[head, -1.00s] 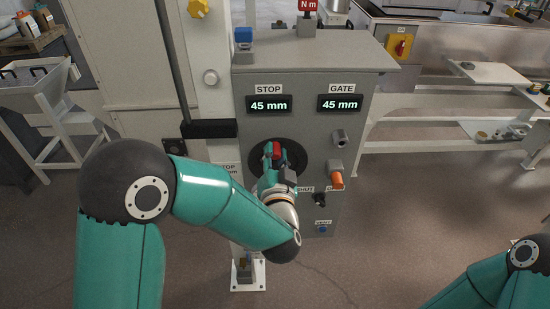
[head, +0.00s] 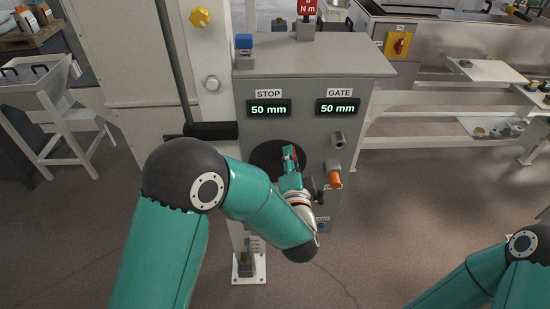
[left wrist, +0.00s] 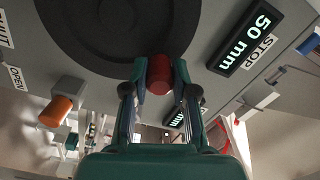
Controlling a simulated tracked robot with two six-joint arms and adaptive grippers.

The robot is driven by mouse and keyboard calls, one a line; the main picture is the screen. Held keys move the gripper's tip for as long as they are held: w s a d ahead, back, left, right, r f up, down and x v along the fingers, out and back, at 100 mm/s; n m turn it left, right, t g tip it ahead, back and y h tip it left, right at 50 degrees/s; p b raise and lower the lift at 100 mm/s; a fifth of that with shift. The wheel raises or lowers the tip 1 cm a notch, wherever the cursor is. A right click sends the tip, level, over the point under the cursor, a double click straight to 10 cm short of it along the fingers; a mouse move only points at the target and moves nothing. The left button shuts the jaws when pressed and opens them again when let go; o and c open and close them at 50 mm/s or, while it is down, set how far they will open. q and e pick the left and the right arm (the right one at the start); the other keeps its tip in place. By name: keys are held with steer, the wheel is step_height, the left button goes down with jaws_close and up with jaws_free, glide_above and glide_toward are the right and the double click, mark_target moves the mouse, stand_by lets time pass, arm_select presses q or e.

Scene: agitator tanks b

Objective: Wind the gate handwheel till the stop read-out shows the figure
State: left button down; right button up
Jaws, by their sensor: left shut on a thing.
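The dark round handwheel (head: 262,157) is on the front of a grey control box, below the read-outs; it fills the top of the left wrist view (left wrist: 100,30). My left gripper (head: 290,158) is shut on the wheel's red handle knob (left wrist: 159,75), at the wheel's right side in the head view. Its two fingers sit on either side of the knob. The stop read-out (head: 269,109) shows 50 mm and reads the same in the left wrist view (left wrist: 247,39). The gate read-out (head: 338,107) also shows 50 mm. My right gripper is out of the picture.
An orange knob (head: 335,179) and a small grey fitting (head: 338,138) stick out right of the wheel. A black bar (head: 212,131) lies to the left. The box top carries a blue-capped block (head: 244,42) and a red N m sign (head: 307,7).

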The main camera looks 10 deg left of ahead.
mark_target(301, 159)
arm_select(q)
steer(key=shift+d+f+m, duration=0.15)
steer(key=shift+m, duration=0.15)
steer(key=shift+w+d+f+m+p, duration=0.1)
steer(key=shift+d+f+m+p, duration=0.25)
steer(key=shift+m, duration=0.55)
steer(key=shift+w+d+f+m, duration=0.15)
steer(key=shift+d+f+m, duration=0.2)
steer(key=shift+m, duration=0.55)
steer(key=f+m, duration=0.1)
steer(key=m, duration=0.1)
steer(key=d+f+m+p, duration=0.1)
steer(key=m, duration=0.1)
steer(key=shift+w+d+f, duration=0.1)
steer(key=shift+w, duration=0.05)
steer(key=shift+m, duration=0.4)
